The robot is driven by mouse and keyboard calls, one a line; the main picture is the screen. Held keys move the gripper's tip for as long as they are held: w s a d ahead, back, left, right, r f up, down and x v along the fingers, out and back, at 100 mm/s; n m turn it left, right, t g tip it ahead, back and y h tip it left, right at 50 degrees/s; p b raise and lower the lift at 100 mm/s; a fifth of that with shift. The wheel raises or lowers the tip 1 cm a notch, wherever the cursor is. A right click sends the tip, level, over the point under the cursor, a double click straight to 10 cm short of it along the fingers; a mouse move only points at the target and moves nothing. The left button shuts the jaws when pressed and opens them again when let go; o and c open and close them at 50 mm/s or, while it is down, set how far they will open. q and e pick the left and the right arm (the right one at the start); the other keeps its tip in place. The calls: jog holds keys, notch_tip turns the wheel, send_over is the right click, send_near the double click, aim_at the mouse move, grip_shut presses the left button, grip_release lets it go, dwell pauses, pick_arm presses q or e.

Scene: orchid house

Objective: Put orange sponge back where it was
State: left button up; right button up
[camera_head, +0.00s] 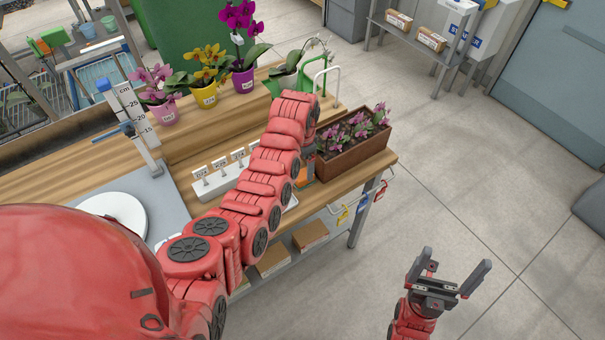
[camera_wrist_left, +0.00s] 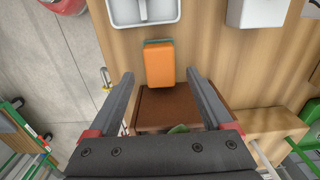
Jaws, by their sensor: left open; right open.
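The orange sponge (camera_wrist_left: 159,66), with a green layer along one edge, lies on the wooden bench (camera_wrist_left: 215,50) in the left wrist view. A small part of it shows in the head view (camera_head: 306,172), beside the planter and behind my left arm. My open left gripper (camera_wrist_left: 159,74) has the sponge between and just beyond its fingertips in the picture; I see no contact. In the head view this gripper is mostly hidden by its own arm. My right gripper (camera_head: 452,268) is open and empty, over the floor right of the bench.
A brown planter (camera_head: 352,160) with pink orchids stands at the bench's right end. A white label holder (camera_head: 220,180) is left of the sponge. Potted orchids (camera_head: 205,93) line the back. A scale with a white disc (camera_head: 115,212) is at left. Floor on the right is clear.

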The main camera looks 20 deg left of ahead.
aim_at(302, 174)
pick_arm(q)
notch_tip(302, 174, up, 7)
jog(key=p, duration=0.2)
jog(key=shift+r, duration=0.2)
jog(key=shift+f, duration=0.1)
